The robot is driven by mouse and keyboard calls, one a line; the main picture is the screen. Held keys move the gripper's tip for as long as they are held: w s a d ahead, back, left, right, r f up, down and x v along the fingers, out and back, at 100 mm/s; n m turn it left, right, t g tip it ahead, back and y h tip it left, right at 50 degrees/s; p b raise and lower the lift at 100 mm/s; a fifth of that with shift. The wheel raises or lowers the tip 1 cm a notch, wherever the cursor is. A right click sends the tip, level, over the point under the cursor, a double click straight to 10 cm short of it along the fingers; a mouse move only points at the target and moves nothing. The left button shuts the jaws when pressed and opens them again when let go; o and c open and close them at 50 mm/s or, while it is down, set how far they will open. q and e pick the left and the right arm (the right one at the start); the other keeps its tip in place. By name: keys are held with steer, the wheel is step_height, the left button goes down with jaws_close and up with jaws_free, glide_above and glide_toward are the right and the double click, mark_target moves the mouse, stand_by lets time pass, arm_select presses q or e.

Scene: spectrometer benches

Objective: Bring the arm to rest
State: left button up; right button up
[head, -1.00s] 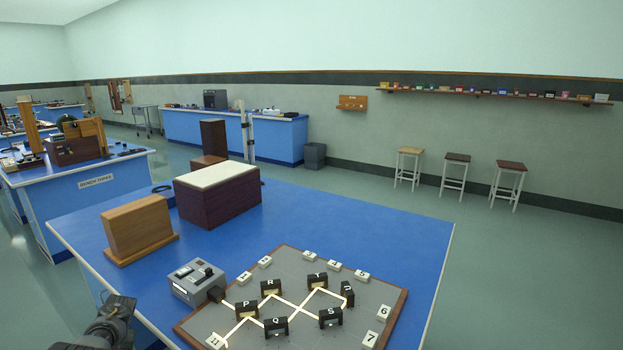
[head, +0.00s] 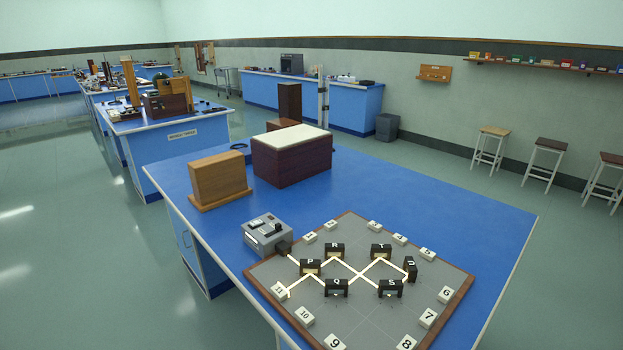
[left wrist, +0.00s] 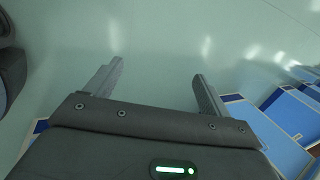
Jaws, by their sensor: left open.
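My left gripper (left wrist: 152,82) shows in the left wrist view with its two fingers spread apart and nothing between them. Pale green floor lies beyond the fingertips. Blue bench sides show at the right edge of that view. Neither gripper shows in the head view now. My right gripper is in no view.
A blue bench (head: 400,185) fills the middle. It bears a wood-edged grey board (head: 390,330) with black blocks and numbered tiles, a grey instrument (head: 266,232), a wooden block (head: 220,178) and a white-topped box (head: 292,160). Open floor (head: 80,220) lies left of it. Stools (head: 545,160) stand right.

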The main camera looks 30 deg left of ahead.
arm_select(q)
steer(key=s+d+f+h, duration=0.1)
steer(key=d+f+h, duration=0.1)
steer(key=d, duration=1.3)
steer(key=s+d+f+n+h, duration=0.1)
steer(key=d+f, duration=0.3)
steer(key=d, duration=1.2)
steer(key=shift+d+f+n+h, duration=0.2)
steer(key=shift+f+n+h, duration=0.1)
steer(key=shift+h, duration=0.2)
